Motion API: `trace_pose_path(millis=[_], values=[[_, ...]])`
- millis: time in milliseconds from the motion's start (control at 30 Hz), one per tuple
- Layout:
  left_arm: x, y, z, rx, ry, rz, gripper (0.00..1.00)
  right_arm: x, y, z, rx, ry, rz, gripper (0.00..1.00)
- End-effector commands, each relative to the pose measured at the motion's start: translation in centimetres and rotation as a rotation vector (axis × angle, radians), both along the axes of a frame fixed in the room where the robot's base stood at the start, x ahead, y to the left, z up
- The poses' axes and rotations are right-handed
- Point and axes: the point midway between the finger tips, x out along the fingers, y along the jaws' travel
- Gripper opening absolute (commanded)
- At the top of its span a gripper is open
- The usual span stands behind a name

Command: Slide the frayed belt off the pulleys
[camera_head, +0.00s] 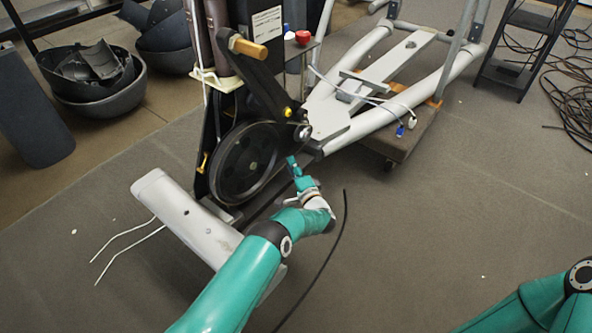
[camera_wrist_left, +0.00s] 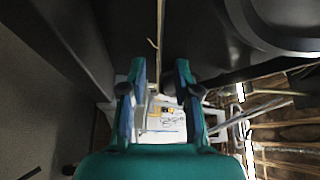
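The large black pulley wheel (camera_head: 245,163) stands upright on the side of the elliptical's frame. A smaller hub (camera_head: 302,132) sits up and right of it. My left gripper (camera_head: 293,163) is just right of the large wheel, below the hub. In the left wrist view my left gripper's two fingers (camera_wrist_left: 160,75) stand apart. A thin tan strand (camera_wrist_left: 160,30), with a loose fibre at its side, runs down between the fingers; it may be the frayed belt's edge. I cannot tell whether it touches them. My right gripper is out of view.
A grey base beam (camera_head: 190,215) lies below the wheel. A crank arm (camera_head: 262,82) with a wooden-coloured handle crosses above it. A long black strip (camera_head: 335,240) lies on the floor to the right. Black bowl-shaped covers (camera_head: 100,95) and coiled cables (camera_head: 575,95) lie farther off.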

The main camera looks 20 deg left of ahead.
Motion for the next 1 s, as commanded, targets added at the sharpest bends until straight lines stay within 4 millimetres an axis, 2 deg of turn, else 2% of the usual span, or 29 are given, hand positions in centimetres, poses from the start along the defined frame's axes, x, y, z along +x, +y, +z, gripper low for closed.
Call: trace_pose_path(millis=[1000], values=[[0.76, 0.65, 0.01, -0.001, 0.001, 0.000, 0.31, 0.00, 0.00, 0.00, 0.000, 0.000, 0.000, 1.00]])
